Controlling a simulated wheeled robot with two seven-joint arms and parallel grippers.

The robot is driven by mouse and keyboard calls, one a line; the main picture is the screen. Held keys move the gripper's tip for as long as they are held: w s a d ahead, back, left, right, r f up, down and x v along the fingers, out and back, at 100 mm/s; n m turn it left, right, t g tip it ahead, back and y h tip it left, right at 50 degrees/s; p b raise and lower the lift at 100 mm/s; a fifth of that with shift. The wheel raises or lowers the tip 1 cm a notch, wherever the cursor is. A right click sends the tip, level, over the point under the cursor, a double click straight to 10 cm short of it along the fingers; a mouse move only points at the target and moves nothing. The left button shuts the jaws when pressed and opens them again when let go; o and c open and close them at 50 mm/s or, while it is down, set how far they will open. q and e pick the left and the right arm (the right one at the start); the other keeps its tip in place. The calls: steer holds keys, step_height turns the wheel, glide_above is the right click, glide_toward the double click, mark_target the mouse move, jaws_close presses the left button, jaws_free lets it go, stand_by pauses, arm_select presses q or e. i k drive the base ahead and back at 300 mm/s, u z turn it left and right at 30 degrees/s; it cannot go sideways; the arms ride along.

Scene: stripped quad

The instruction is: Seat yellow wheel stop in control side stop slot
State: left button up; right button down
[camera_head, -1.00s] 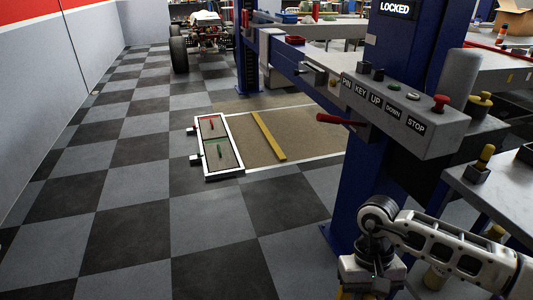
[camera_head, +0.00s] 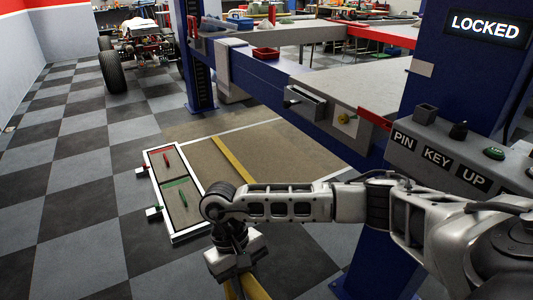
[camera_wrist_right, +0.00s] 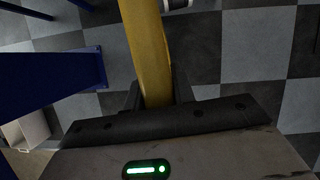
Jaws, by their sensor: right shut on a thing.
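The yellow wheel stop (camera_wrist_right: 146,50) is long and held between the fingers of my right gripper (camera_wrist_right: 152,100). In the head view its yellow end (camera_head: 240,290) shows below my right gripper (camera_head: 236,262), cut off by the lower frame edge. The gripper is shut on it, low over the checkered floor in front of the lift. An open-topped grey metal holder (camera_head: 305,103) is fixed to the side of the blue lift beam. I cannot tell whether it is the control side stop slot. My left gripper is not in view.
A blue lift post (camera_head: 440,60) with a "LOCKED" sign and a button panel (camera_head: 455,165) stands at right. A white-framed floor tray (camera_head: 165,200) lies left of a yellow floor strip (camera_head: 235,158). A stripped vehicle (camera_head: 140,55) stands behind. Floor at left is clear.

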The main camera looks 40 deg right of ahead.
mark_target(371, 94)
steer(key=z, duration=0.3)
steer(key=i, duration=1.6)
steer(key=z, duration=0.6)
